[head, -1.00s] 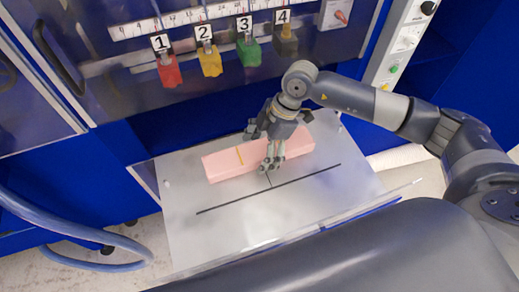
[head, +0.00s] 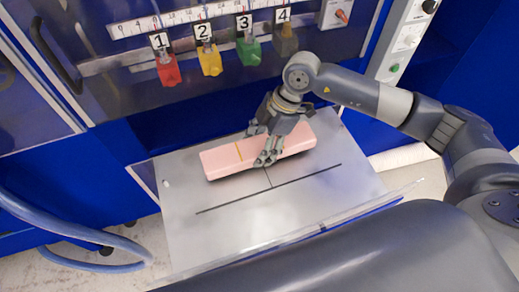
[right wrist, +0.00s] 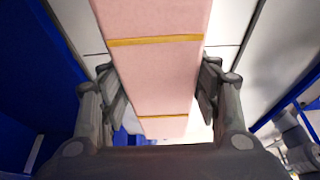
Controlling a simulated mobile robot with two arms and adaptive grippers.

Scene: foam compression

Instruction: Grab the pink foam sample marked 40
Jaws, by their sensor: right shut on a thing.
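The pink foam sample (head: 224,161) is a long block with a yellow band, lying crosswise over the metal tray (head: 230,225). A dark shadow shows under its near side in the head view. My right gripper (head: 267,150) is shut on the block right of its visible band. In the right wrist view the foam (right wrist: 165,75) runs between the two fingers of the gripper (right wrist: 160,95), with two yellow bands across it. No number 40 is readable on the faces in view. My left gripper is not in view.
Red (head: 168,70), yellow (head: 210,62), green (head: 248,52) and dark (head: 285,42) numbered handles hang above the tray on the cabinet. A blue hose (head: 70,245) lies at the left. The tray's front part is bare, with a black line.

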